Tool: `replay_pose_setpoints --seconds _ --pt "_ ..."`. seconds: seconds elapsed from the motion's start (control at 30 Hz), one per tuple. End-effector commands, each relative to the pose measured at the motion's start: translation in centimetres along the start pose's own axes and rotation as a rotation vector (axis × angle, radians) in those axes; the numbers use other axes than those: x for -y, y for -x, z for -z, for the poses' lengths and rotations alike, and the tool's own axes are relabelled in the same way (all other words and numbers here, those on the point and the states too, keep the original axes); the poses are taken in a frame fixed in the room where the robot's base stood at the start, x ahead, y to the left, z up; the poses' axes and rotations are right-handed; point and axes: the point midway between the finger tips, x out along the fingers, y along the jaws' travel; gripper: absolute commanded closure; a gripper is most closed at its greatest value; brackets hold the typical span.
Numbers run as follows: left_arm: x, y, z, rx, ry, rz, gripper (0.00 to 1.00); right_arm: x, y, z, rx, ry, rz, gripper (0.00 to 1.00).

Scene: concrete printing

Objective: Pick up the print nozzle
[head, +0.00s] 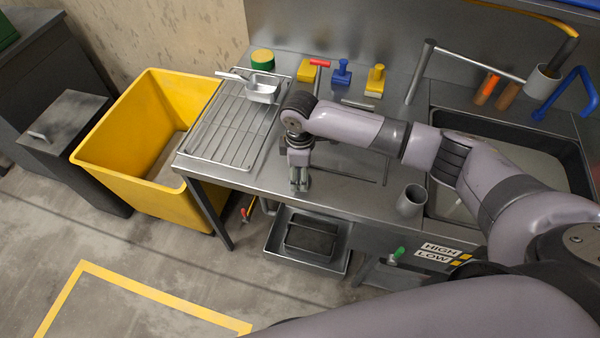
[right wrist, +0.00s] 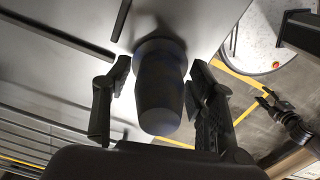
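The print nozzle (right wrist: 160,90) shows in the right wrist view as a dark grey tapered cylinder near the edge of the steel counter. My right gripper (right wrist: 160,72) is open, with one finger on each side of it and a narrow gap on both sides. In the head view my right gripper (head: 300,184) points down at the counter's front edge, and I cannot make out the nozzle there. What looks like my left gripper (right wrist: 289,121) shows at the right of the right wrist view, too small to tell its state.
The steel counter (head: 340,190) carries a wire drying rack (head: 225,125) with a metal scoop (head: 262,92), coloured-handled tools at the back, and a grey cup (head: 411,200) by the sink (head: 470,200). A yellow bin (head: 120,150) stands left. A tray (head: 285,255) sits below.

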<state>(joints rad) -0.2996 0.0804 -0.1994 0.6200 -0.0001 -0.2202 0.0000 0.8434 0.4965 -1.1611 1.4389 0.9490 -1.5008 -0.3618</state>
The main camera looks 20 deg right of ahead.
Motion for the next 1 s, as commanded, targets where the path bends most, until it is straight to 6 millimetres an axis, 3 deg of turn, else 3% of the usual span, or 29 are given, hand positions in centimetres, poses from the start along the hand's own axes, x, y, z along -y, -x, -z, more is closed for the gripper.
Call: replay_pose_setpoints --seconds 0.7,1.0 --pt "-0.06 0.01 0.04 -0.001 -0.001 -0.001 0.6 -0.04 0.1 0.01 -0.001 0.0 -0.001 0.98" --pt "-0.07 -0.03 0.02 -0.001 -0.001 -0.001 0.6 -0.07 0.37 0.02 -0.001 0.0 -0.001 0.98"
